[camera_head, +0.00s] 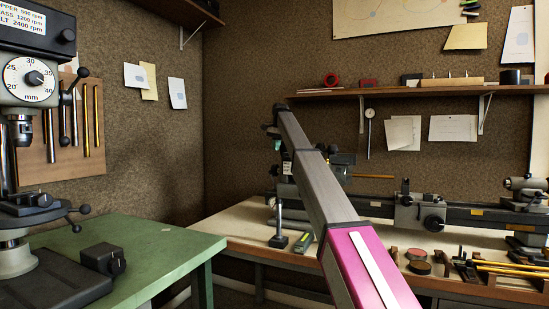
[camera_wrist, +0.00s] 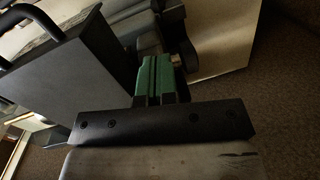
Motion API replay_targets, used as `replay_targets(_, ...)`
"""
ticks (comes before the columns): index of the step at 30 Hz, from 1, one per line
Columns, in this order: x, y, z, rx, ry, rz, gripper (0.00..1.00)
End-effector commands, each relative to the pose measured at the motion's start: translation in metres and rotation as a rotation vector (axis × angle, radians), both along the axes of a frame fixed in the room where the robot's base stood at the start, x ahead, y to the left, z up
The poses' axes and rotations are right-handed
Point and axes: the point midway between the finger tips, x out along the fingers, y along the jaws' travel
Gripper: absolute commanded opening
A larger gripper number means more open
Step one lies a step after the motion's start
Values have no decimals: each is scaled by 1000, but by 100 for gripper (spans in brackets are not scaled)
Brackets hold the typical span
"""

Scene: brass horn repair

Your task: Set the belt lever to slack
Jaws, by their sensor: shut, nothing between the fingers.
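My gripper (camera_head: 277,144) is at the far end of my raised arm, over the left part of the lathe (camera_head: 375,206) in the head view. In the wrist view its green-padded fingers (camera_wrist: 157,74) are shut against each other and empty. A dark flat-sided housing (camera_wrist: 85,75) lies just left of the fingers, with a black curved bar (camera_wrist: 38,18) at its top left. A rounded grey knob or shaft end (camera_wrist: 182,58) is close to the right of the fingertips; contact cannot be told. I cannot pick out the belt lever for certain; my arm hides part of the lathe's left end.
The lathe stands on a pale-topped bench (camera_head: 245,222) with brass rods (camera_head: 510,267) at its right front. A wall shelf (camera_head: 430,91) runs above it. A green table (camera_head: 150,240) with a drill press (camera_head: 22,110) stands at the left.

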Motion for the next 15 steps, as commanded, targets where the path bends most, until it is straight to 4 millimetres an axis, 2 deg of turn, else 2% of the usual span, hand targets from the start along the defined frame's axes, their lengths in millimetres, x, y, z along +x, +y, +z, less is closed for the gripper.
replay_targets(8,0,4,-33,-1,0,0,0)
replay_targets(15,0,10,-73,-1,0,0,0)
